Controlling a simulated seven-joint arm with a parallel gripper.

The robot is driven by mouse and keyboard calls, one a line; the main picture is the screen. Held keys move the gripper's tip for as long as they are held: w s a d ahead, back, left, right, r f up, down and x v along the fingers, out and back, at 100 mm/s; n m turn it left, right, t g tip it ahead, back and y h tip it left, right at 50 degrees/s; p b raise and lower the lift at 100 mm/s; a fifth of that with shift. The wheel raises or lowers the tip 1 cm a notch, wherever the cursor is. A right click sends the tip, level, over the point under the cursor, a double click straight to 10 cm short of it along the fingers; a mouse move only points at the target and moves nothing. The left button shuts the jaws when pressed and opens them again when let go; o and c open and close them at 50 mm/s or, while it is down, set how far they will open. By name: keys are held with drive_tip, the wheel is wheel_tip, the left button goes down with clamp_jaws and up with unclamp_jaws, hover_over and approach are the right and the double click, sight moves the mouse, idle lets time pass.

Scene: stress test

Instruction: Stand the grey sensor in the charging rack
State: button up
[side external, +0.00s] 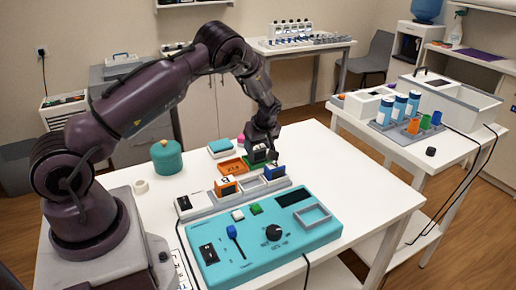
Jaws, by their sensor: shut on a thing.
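My gripper (262,148) is over the white table, behind the long grey charging rack (212,206). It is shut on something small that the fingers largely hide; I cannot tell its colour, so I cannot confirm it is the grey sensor. Green and dark shapes show just below the fingers. An orange sensor (226,187) stands in the rack left of its middle. A blue sensor (275,173) stands near the rack's right end. Between them the rack shows pale, open-looking slots.
A teal control panel (213,232) with a knob lies in front of the rack. An orange tray (232,166) sits behind it. A green pot (166,158) and a tape roll (140,186) stand left. The table's right side is clear.

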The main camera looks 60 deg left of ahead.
wheel_tip(320, 180, up, 3)
drive_tip(key=shift+f, duration=0.1)
drive_tip(key=s+d+r, duration=0.7)
drive_tip(key=s+r, duration=0.2)
drive_tip(key=s, duration=0.3)
drive_tip(key=d+r+m+t, duration=0.1)
drive_tip(key=d+r+m, duration=0.15)
drive_tip(key=d, duration=0.55)
drive_tip(key=s+d+n+g, duration=0.1)
drive_tip(key=s+n, duration=0.1)
drive_tip(key=s, duration=0.7)
drive_tip(key=shift+n, duration=0.25)
drive_tip(key=w+a+f, duration=0.1)
drive_tip(key=w+f, duration=0.2)
drive_tip(key=w, duration=0.1)
drive_tip(key=w+a+f, duration=0.2)
drive_tip(key=w+f, duration=0.2)
drive_tip(key=w+a+f, duration=0.2)
drive_tip(key=w+f, duration=0.1)
drive_tip(key=w, duration=0.2)
drive_tip(key=shift+f, duration=0.15)
drive_tip(key=shift+w+f, duration=0.2)
drive_tip(key=shift+f, duration=1.5)
